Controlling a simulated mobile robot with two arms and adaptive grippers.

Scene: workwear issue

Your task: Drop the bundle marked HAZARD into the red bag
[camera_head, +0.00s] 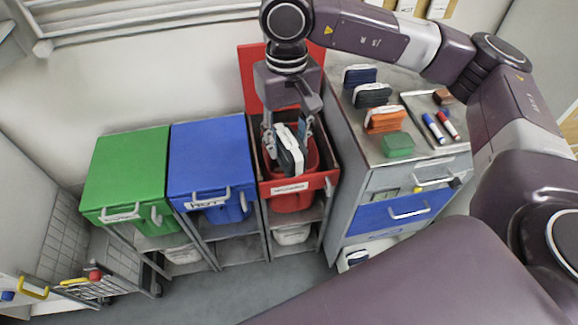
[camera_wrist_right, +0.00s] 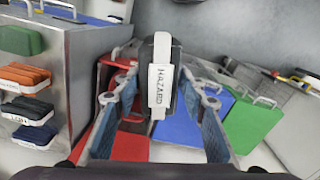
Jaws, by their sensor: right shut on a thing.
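My right gripper (camera_head: 289,130) is shut on a dark bundle (camera_head: 289,160) with a white band. In the right wrist view the band on the bundle (camera_wrist_right: 161,75) reads HAZARD, and my right gripper's fingers (camera_wrist_right: 161,112) are on either side of it. The bundle hangs upright over the open top of the red bin, at about rim height; exact clearance is hard to tell. The red bag (camera_head: 293,202) sits in this bin and shows below the labelled front rim. The red lid (camera_head: 250,75) stands open behind. My left gripper is not in view.
Blue (camera_head: 208,155) and green (camera_head: 127,168) lidded bins stand closed to the left. A grey cabinet (camera_head: 352,185) stands close on the right, with several folded bundles, including an orange one (camera_head: 385,119) and a green one (camera_head: 397,145), and a tray of markers (camera_head: 432,110) on top.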

